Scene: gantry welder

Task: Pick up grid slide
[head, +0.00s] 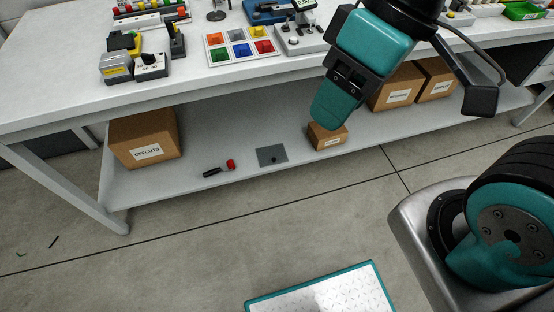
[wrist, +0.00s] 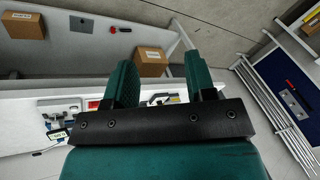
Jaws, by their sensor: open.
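Nothing in view is plainly marked as the grid slide. A flat grey square plate (head: 272,155) with a small dark spot on it lies on the lower shelf, and I cannot tell for sure whether it is the grid slide. It also shows in the wrist view (wrist: 80,25). My gripper (head: 336,108) hangs in front of the bench, to the right of the plate in the head view and apart from it. In the wrist view my gripper (wrist: 160,72) has its two teal fingers spread, with nothing between them.
The lower shelf (head: 230,184) also holds a black rod (head: 212,172), a red piece (head: 231,165), a small box (head: 328,136) and an OFFCUTS box (head: 146,138). The worktop (head: 60,85) overhangs them. A coloured board (head: 240,47) and several devices stand on the worktop.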

